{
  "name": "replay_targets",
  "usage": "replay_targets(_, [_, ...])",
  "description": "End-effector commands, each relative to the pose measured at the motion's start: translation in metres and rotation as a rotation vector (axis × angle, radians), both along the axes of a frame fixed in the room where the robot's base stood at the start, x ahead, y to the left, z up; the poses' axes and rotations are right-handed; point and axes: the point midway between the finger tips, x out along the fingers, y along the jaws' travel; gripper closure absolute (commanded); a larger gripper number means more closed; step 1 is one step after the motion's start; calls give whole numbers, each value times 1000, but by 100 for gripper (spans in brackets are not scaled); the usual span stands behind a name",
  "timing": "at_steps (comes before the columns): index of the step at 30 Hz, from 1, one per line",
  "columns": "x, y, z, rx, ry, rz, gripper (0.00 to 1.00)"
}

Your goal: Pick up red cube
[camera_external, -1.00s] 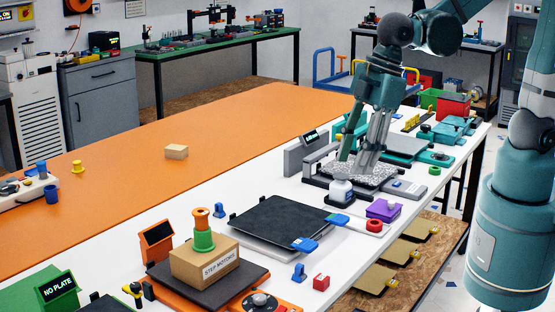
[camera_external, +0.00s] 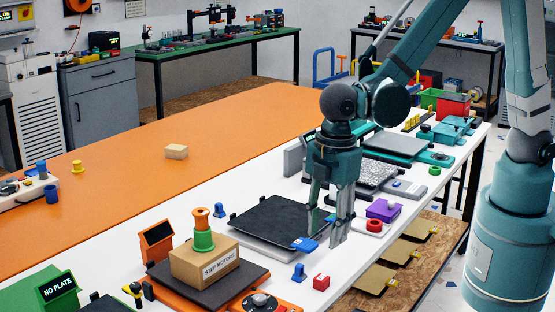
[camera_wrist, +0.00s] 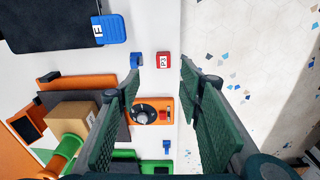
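The red cube (camera_external: 321,283) sits on the white table near its front edge, just right of a small blue part. In the wrist view the red cube (camera_wrist: 163,60) shows a white "P3" label on its top face and lies beyond the fingertips, in line with the gap between them. My gripper (camera_external: 326,235) is open and empty, above the table behind the cube. In the wrist view its two fingers (camera_wrist: 160,72) are spread wide apart.
A small blue part (camera_external: 299,271) stands close to the cube's left. A purple box (camera_external: 383,210) and a red ring (camera_external: 374,225) lie to the right. An orange printer base carries a cardboard box (camera_external: 205,264).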

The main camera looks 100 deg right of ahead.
Motion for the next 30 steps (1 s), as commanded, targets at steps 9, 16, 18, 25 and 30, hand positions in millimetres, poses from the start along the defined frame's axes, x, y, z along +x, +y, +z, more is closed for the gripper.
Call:
replay_targets(9, [10,9,-43,-8,50,63,63])
replay_targets(16, [11,10,-48,-10,57,72,63])
replay_targets(18, [11,10,-47,-10,57,72,63])
replay_targets(25, [11,10,-49,-10,57,72,63])
replay_targets(30, [11,10,-58,-10,57,71,63])
